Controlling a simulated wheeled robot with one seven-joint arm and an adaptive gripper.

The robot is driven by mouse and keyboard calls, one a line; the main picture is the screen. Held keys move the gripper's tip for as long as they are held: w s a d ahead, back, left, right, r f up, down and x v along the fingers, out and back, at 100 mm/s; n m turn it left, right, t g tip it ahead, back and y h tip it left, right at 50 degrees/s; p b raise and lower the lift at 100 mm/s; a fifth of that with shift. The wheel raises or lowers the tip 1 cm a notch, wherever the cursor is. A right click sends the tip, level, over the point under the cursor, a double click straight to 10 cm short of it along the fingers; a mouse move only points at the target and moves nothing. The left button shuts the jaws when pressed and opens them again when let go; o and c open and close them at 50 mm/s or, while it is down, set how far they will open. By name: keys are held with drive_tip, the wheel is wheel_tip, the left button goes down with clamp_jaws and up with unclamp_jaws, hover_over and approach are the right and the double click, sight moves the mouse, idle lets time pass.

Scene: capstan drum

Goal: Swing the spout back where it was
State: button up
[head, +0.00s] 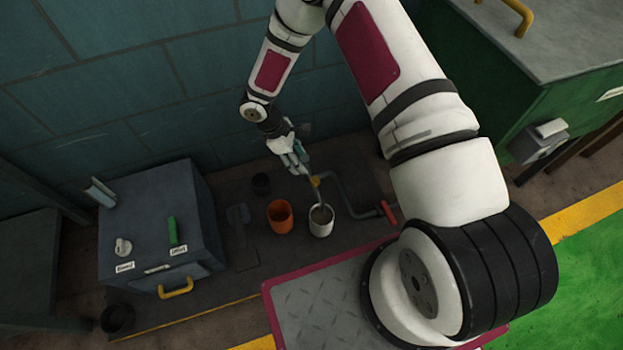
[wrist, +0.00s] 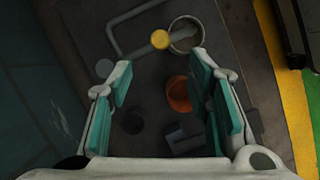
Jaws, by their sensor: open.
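A grey bent pipe with a yellow knob (head: 315,181) stands behind the cups. Its spout (head: 327,201) reaches from the yellow part toward the white cup (head: 321,221), at or over its rim. In the wrist view the yellow knob (wrist: 160,39) lies just past my fingertips, with the grey pipe (wrist: 121,47) to its left and the white cup (wrist: 186,36) to its right. My gripper (head: 297,162) is open, close behind and above the yellow knob; in the wrist view its teal-padded fingers (wrist: 162,68) are spread with nothing between them. Contact with the spout cannot be made out.
A red handle (head: 389,212) is on the pipe's right. An orange cup (head: 280,216) stands left of the white cup, and a dark cup (head: 261,184) behind it. A grey cabinet (head: 150,225) stands left, a green machine (head: 560,90) right. The wall is close behind my gripper.

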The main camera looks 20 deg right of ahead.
sight(315, 180)
drive_tip(key=b+x, duration=0.3)
drive_tip(key=x, duration=0.8)
drive_tip(key=shift+s+d+f, duration=0.15)
drive_tip(key=shift+d+f, duration=0.05)
drive_tip(key=shift+f, duration=0.05)
clamp_jaws()
